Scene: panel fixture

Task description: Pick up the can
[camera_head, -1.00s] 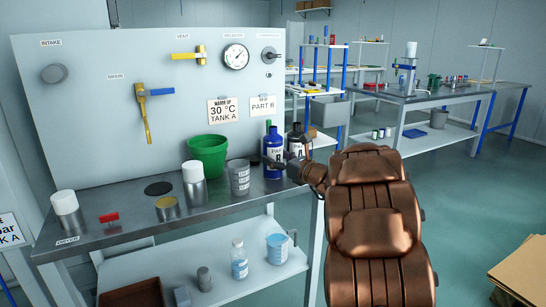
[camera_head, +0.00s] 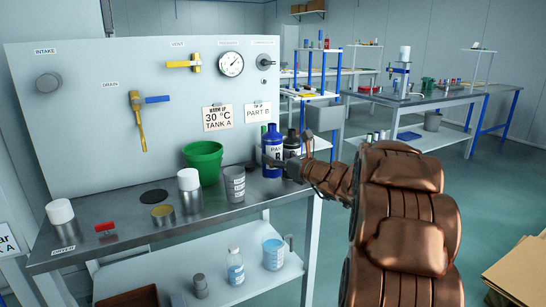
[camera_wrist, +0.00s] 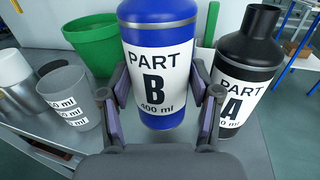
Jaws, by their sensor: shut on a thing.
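A blue bottle labelled PART B (camera_wrist: 160,60) stands upright between the fingers of my gripper (camera_wrist: 163,88). In the head view, the blue bottle (camera_head: 272,150) is at the right end of the steel bench, and my gripper (camera_head: 302,168) reaches it from the right. The gripper is shut on this bottle. I cannot tell whether its base touches the bench.
A black bottle labelled A (camera_wrist: 246,75) is close right of my gripper. A grey measuring cup (camera_wrist: 70,98) and green bucket (camera_wrist: 95,45) are left. White-capped metal containers (camera_head: 190,192) (camera_head: 61,222) and a red valve (camera_head: 105,228) are further left. A panel (camera_head: 80,110) stands behind.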

